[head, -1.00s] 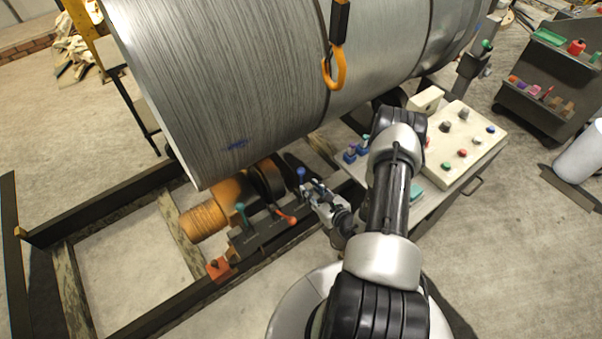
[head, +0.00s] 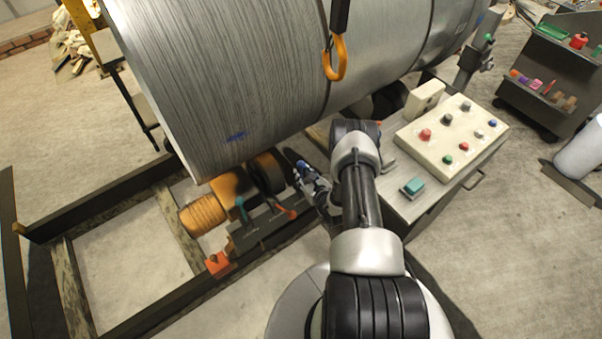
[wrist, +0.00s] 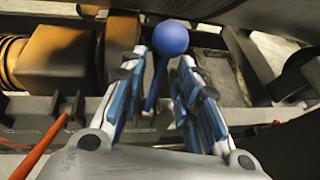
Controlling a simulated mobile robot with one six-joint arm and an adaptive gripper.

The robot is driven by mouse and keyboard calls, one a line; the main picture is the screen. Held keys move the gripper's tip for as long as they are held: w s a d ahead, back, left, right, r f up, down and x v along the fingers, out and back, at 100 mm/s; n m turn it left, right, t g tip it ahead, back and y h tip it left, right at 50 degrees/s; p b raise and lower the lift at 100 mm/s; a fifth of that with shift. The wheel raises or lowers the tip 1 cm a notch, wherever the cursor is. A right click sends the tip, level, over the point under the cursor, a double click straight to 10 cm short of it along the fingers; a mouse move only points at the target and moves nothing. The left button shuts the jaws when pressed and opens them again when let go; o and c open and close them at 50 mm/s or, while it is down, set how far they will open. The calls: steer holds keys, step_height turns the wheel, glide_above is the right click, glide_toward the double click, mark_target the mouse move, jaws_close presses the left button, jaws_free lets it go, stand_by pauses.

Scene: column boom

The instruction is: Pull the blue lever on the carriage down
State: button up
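The blue lever shows in the wrist view as a round blue knob (wrist: 171,37) on a slim blue stem that leans down to the left. My gripper (wrist: 164,58) is open, with one finger on each side of the stem; the knob shows at the far end of the gap. I cannot tell whether either finger touches the lever. In the head view my gripper (head: 303,170) is over the right end of the carriage (head: 262,232), and lever and fingertips are hard to tell apart there.
A teal lever (head: 241,207) and an orange-red lever (head: 287,211) stand left of my gripper on the carriage. A large metal drum (head: 225,80) overhangs it, with an orange hook (head: 335,60) hanging in front. A button console (head: 450,138) stands to the right.

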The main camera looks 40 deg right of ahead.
mark_target(301, 171)
steer(key=shift+x, duration=1.55)
jaws_close()
